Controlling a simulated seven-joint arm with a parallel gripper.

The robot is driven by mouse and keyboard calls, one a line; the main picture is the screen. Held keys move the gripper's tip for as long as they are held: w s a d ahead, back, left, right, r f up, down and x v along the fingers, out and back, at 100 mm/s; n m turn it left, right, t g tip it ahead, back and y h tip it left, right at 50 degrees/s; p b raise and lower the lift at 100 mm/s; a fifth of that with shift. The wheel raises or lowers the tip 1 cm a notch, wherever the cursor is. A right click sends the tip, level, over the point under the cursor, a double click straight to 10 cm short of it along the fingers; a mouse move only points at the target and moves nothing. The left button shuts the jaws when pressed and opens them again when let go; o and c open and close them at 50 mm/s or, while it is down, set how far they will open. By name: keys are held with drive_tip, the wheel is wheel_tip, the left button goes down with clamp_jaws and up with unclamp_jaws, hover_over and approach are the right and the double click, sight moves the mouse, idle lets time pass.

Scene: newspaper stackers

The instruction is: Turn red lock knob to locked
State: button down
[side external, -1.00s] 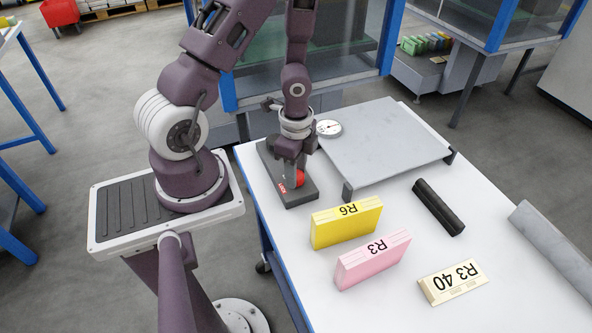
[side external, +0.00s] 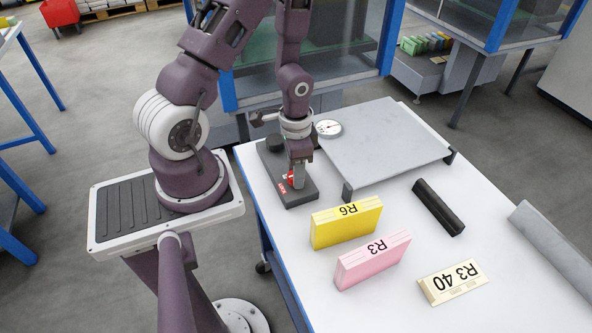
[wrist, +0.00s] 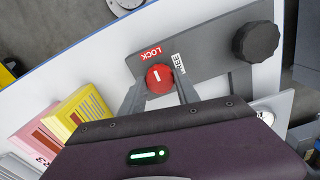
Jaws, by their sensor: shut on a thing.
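The red lock knob (wrist: 159,79) sits on a dark grey plate (wrist: 208,46) and has a short white mark. In the wrist view the mark points up, roughly between the red LOCK label (wrist: 145,53) and the white FREE label (wrist: 179,63); I cannot tell which it is nearer. My gripper (side external: 296,181) points down over the plate, shut on the knob with one finger on each side. In the side view the fingers hide much of the knob (side external: 290,177).
A black knob (wrist: 256,41) stands at the plate's other end. A raised grey board (side external: 385,145) with a round dial (side external: 328,128) is close on the right.

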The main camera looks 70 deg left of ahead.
idle(0.3)
drive_tip(key=c, duration=0.9)
unclamp_jaws()
